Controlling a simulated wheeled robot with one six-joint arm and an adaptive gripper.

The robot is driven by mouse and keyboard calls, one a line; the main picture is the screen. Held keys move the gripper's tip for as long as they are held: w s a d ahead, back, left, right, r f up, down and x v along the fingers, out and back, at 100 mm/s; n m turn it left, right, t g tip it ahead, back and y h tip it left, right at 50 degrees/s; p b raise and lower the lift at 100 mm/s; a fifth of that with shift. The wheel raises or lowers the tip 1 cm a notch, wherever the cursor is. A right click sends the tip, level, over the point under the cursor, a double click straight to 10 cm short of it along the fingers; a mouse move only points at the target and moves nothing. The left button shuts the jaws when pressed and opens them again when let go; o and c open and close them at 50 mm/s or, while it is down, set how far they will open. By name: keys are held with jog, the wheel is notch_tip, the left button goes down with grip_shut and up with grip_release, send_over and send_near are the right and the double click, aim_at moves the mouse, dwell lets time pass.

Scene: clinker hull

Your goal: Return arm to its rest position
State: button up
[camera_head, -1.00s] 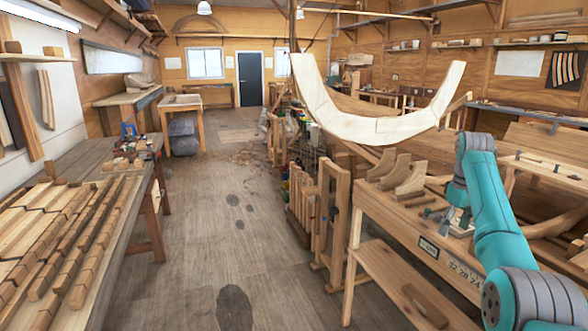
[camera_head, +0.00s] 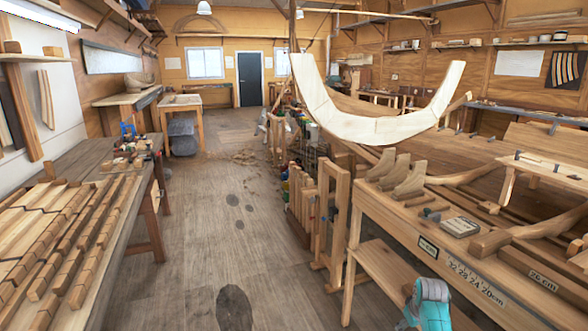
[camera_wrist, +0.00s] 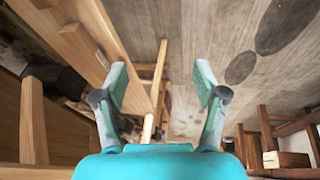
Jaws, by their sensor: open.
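My gripper (camera_wrist: 161,80) shows in the wrist view with its two fingers spread wide apart and nothing between them. Wooden bench legs and floorboards show beyond the fingers. In the head view my teal arm (camera_head: 432,303) shows only in part, low at the bottom edge, in front of the lower shelf of the right workbench (camera_head: 395,225). The fingers cannot be made out clearly in the head view.
The right workbench carries wooden brackets (camera_head: 405,175), a small grey block (camera_head: 460,227) and curved timbers. A pale curved frame (camera_head: 380,130) stands behind. The left bench (camera_head: 95,160) holds rows of wooden blocks.

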jog(key=s+a+f+t, duration=0.1)
jog(key=s+a+f, duration=0.2)
jog(key=s+f, duration=0.4)
jog(key=s+a+f+t, duration=0.2)
jog(key=s+a+f, duration=0.2)
jog(key=s+f, duration=0.25)
jog(key=s+a+f+m+t, duration=0.1)
jog(key=s+a+f, duration=0.15)
jog(key=s, duration=0.75)
jog(key=s+a+f+t, duration=0.1)
jog(key=s+a, duration=0.2)
jog(key=s, duration=0.6)
jog(key=s+a+r+t, duration=0.1)
jog(key=s+r, duration=0.2)
jog(key=s, duration=0.3)
jog(key=s+a+r+m+t, duration=0.1)
jog(key=s+a+r, duration=0.1)
jog(key=s+r, duration=0.35)
jog(key=s+a+r+t, duration=0.1)
jog(key=s, duration=0.6)
jog(key=s+r+t, duration=0.1)
jog(key=s+r, duration=0.5)
jog(key=r, duration=0.3)
jog(key=s+a+r+m+t, duration=0.1)
jog(key=s+r+t, duration=0.1)
jog(key=s+r, duration=0.4)
notch_tip(320, 180, up, 4)
jog(key=shift+a+r+y, duration=0.2)
jog(key=shift+r+y, duration=0.05)
jog(key=shift+y, duration=0.15)
